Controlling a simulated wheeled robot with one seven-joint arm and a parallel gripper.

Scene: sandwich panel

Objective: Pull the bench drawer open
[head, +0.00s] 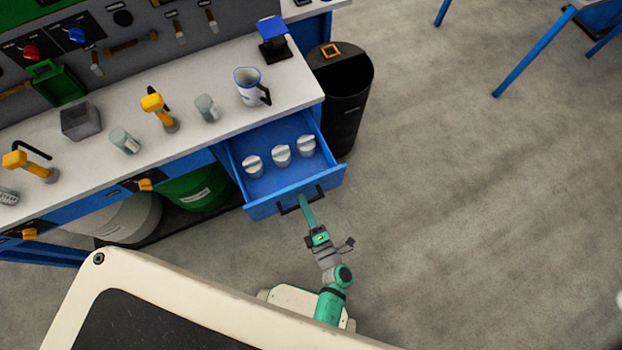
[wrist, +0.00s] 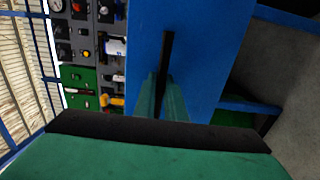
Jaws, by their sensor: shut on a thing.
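The blue bench drawer (head: 262,207) stands pulled out from under the white bench top, with several white knobbed pieces (head: 281,155) inside it. Its front carries a dark bar handle (head: 320,191). My gripper (head: 305,205) is at the drawer front, shut on the handle. In the wrist view the blue drawer front (wrist: 205,60) fills the middle, and the black handle (wrist: 167,55) runs between the green fingers of my gripper (wrist: 162,98). The fingers hide part of the handle.
The bench top (head: 190,120) holds a white jug (head: 248,85), yellow-headed tools and grey containers. A black bin (head: 345,100) stands close to the drawer's right side. A green tub (head: 200,190) sits below the bench at left. The floor (head: 470,220) at right is clear.

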